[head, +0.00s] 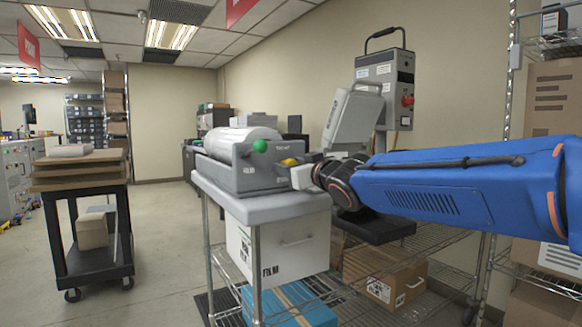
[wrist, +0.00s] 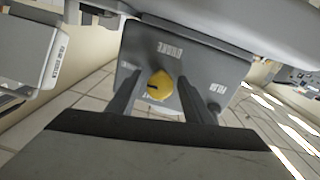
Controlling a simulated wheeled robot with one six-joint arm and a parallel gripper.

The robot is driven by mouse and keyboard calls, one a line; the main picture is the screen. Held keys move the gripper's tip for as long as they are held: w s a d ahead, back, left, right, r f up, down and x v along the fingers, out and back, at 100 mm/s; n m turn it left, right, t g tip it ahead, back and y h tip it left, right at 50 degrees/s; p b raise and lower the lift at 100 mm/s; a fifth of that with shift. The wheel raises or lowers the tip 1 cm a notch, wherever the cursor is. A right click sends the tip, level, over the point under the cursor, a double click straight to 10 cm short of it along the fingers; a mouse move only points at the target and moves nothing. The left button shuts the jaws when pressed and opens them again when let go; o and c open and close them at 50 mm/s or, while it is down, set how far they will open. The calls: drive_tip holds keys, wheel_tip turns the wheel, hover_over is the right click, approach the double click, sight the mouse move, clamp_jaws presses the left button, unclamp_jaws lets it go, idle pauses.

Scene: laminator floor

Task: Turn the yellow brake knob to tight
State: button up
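The yellow brake knob (wrist: 160,84) sits on a grey panel (wrist: 140,57) in the wrist view. A short dark mark shows on its left side. White lettering is printed above it and to its right; I cannot read it surely. In the head view the yellow knob (head: 289,161) shows on the end of the grey laminator (head: 228,178). My gripper (wrist: 160,79) is open, with one dark finger on each side of the knob and gaps between. In the head view my gripper (head: 303,177) is right beside the knob, its fingers partly hidden.
The laminator stands on a grey cart top (head: 262,208). A grey control box (head: 385,85) stands behind my arm. A dark cart (head: 90,270) with boards is at left, with clear floor between.

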drive_tip(key=c, duration=0.8)
drive_tip(key=shift+c, duration=0.2)
drive_tip(key=shift+n, duration=0.4)
drive_tip(key=n, duration=0.3)
drive_tip(key=shift+n, duration=0.4)
drive_tip(key=n, duration=0.4)
drive_tip(key=shift+n, duration=0.3)
drive_tip(key=n, duration=0.4)
drive_tip(key=shift+n, duration=0.4)
drive_tip(key=shift+f+n+y, duration=0.1)
drive_tip(key=shift+n+y, duration=0.2)
drive_tip(key=shift+n, duration=1.8)
